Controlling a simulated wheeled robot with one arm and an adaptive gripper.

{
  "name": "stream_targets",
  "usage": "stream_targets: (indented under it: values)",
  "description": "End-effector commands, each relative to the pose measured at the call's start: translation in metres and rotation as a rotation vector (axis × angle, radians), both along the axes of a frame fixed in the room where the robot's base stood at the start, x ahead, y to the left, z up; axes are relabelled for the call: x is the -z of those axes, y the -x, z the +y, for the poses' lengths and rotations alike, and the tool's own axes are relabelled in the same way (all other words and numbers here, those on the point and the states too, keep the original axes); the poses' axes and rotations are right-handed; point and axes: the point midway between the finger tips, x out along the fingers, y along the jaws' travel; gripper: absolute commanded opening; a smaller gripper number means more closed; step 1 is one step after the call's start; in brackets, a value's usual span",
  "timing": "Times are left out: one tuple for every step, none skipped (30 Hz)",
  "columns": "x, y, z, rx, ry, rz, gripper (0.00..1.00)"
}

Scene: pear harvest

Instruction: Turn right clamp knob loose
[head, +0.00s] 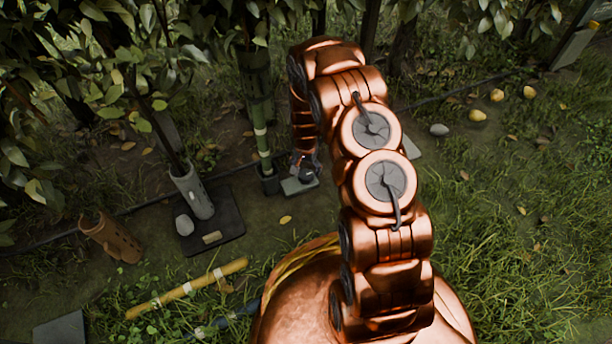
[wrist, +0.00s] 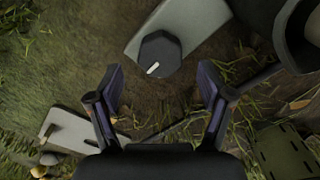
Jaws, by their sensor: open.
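A dark faceted knob (wrist: 160,55) with a white mark sits at the end of a grey clamp plate (wrist: 180,24) in the wrist view. My gripper (wrist: 161,72) is open, its two dark fingers spread to either side just short of the knob, apart from it. Nothing is between the fingers. In the head view my gripper (head: 306,172) hangs over the grey plate (head: 296,187), at the foot of a green pole (head: 261,135). The knob there is hard to tell from the gripper. A dark round holder (wrist: 292,35) stands right of the plate in the wrist view.
A grey tube (head: 192,192) leans on a dark mat (head: 222,229) to the left, near a brown tube (head: 112,238). A yellow pole (head: 187,288) lies in the grass. Yellow pears (head: 497,95) and a grey stone (head: 439,130) lie right. Leafy branches overhang the left.

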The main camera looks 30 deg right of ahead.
Motion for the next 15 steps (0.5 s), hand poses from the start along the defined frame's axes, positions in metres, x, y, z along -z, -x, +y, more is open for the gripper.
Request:
stream_targets:
  values:
    - [0.012, 0.000, 0.000, 0.000, 0.000, 0.000, 0.80]
    - [0.016, 0.000, 0.000, 0.000, 0.000, 0.000, 0.80]
    - [0.021, -0.001, 0.000, 0.000, 0.000, -0.001, 0.80]
    - [0.024, -0.001, 0.000, 0.000, 0.000, -0.001, 0.80]
    - [0.027, -0.001, 0.000, 0.000, 0.000, -0.001, 0.80]
    - [0.029, -0.001, 0.000, 0.000, 0.001, -0.002, 0.80]
    - [0.031, -0.001, 0.000, 0.000, 0.001, -0.002, 0.80]
    - [0.032, -0.001, 0.000, 0.000, 0.000, -0.003, 0.80]
    - [0.033, -0.001, 0.000, 0.000, 0.000, -0.003, 0.80]
    - [0.033, -0.001, 0.000, 0.000, 0.000, -0.003, 0.80]
    - [0.033, -0.001, 0.000, 0.000, 0.001, -0.004, 0.80]
    - [0.032, -0.001, 0.000, 0.000, 0.001, -0.004, 0.80]
    - [0.032, -0.001, 0.000, 0.000, 0.000, -0.003, 0.80]
    - [0.032, -0.001, 0.000, 0.000, 0.001, -0.004, 0.80]
    - [0.032, -0.001, 0.000, 0.000, 0.001, -0.002, 0.80]
